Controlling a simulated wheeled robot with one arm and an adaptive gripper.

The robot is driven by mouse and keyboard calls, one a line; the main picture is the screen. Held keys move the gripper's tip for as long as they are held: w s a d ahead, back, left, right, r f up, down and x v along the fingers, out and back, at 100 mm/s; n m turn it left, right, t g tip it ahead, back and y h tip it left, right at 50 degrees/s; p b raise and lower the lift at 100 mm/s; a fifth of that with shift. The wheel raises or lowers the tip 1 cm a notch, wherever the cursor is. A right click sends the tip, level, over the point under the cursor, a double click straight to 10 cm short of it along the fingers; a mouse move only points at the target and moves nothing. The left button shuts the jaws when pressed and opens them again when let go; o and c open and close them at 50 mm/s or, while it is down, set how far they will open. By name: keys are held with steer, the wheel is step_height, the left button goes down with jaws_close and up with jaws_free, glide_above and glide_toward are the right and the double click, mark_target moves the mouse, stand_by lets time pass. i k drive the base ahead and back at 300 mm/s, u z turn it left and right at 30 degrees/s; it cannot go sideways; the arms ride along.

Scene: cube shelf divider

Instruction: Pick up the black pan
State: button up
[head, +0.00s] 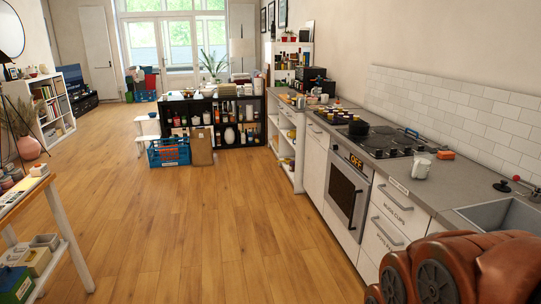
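A small, dark round piece that looks like the black pan (358,127) sits on the black stovetop (385,146), near its far left end. It is small in the picture, so its handle cannot be made out clearly. My gripper is not in view. Only brown-orange, rounded links of my arm show at the bottom right corner, close to the camera and well apart from the pan.
An oven (346,190) is below the stovetop. A blue crate (169,153) stands by the black shelf (240,134). The wooden floor is clear mid-room.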

mark_target(350, 125)
steer(key=i, duration=1.75)
steer(key=z, duration=0.2)
steer(key=i, duration=1.75)
steer(key=z, duration=0.4)
steer(key=i, duration=1.2)
steer(key=z, duration=0.15)
